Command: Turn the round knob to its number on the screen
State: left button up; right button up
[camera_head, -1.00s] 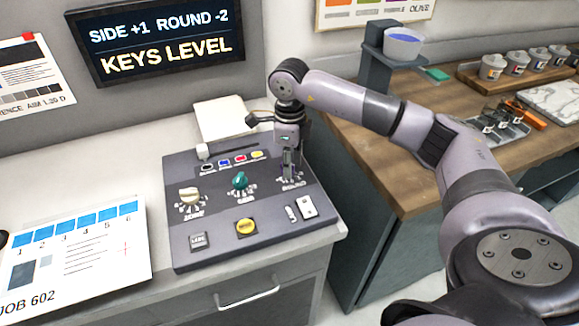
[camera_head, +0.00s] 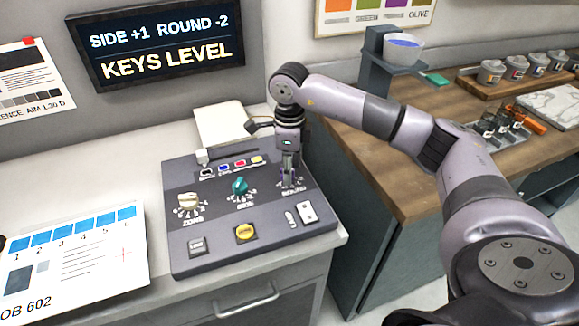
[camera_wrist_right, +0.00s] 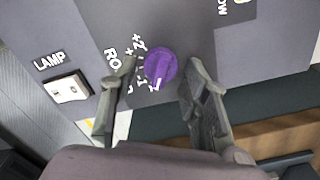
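The screen (camera_head: 160,45) reads "SIDE +1 ROUND -2" and "KEYS LEVEL". The round knob is purple (camera_wrist_right: 161,64), with a white pointer mark at its lower edge in the right wrist view. Numbers and the partly covered label stand to its left. My right gripper (camera_wrist_right: 162,72) is open, with one finger on each side of the knob and a gap to it visible on the right. In the head view the right gripper (camera_head: 290,177) points down at the panel's right side and mostly hides this knob. My left gripper is not in view.
The grey panel (camera_head: 215,240) also carries a cream knob (camera_head: 189,202), a teal knob (camera_head: 240,186), a yellow button (camera_head: 245,232) and a lamp switch (camera_head: 307,211). A wooden counter (camera_head: 400,185) with jars stands at right. A job sheet (camera_head: 75,260) lies at left.

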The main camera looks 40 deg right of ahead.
notch_tip(320, 180, up, 12)
dwell(0.8)
dwell(0.4)
